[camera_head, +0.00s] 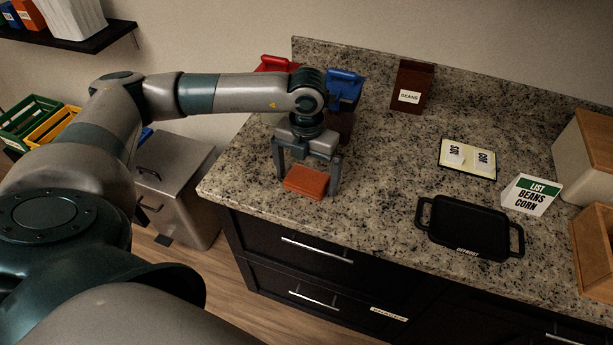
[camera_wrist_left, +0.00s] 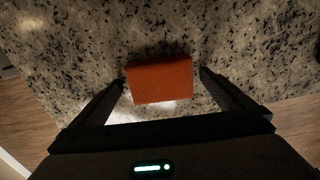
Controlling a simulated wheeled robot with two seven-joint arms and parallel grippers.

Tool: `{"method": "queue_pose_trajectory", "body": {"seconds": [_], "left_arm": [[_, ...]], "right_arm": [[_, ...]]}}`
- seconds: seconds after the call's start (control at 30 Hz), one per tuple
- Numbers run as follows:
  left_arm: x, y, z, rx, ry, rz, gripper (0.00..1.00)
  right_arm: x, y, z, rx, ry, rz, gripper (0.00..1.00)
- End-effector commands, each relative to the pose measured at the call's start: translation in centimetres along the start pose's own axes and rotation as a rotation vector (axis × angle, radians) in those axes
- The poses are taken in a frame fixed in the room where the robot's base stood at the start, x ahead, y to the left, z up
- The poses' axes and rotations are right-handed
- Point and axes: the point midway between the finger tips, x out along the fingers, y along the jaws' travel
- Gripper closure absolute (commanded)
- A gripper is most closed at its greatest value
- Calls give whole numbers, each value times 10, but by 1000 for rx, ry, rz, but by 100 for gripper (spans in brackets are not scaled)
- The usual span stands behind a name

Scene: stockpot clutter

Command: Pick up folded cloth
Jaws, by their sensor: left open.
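The folded cloth (camera_head: 307,182) is a small orange-red block shape lying on the granite counter near its front left edge. In the left wrist view the cloth (camera_wrist_left: 160,80) lies between the two fingertips, with a gap on each side. My left gripper (camera_head: 307,182) points down over the cloth, its fingers open on either side of it; it also shows in the left wrist view (camera_wrist_left: 162,82). The cloth is not gripped. My right gripper is not in view.
Behind my left gripper stand a red container (camera_head: 274,64) and a blue one (camera_head: 345,84). The middle of the counter (camera_head: 385,150) is clear.

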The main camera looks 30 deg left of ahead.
Motion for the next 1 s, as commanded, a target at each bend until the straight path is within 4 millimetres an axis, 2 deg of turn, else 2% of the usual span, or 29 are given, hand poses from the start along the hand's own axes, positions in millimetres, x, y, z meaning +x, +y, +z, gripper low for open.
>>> {"method": "queue_pose_trajectory", "body": {"seconds": [0.5, 0.53, 0.57, 0.7, 1.0], "left_arm": [[4, 0, 0, 1, 0, 0, 0], [4, 0, 0, 1, 0, 0, 2], [4, 0, 0, 1, 0, 0, 10], [4, 0, 0, 0, 0, 0, 43], [4, 0, 0, 0, -1, 0, 45]], "right_arm": [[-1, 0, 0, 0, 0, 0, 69], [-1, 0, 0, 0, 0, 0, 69], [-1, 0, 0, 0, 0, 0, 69], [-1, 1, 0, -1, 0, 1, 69], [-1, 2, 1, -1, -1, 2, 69]]}}
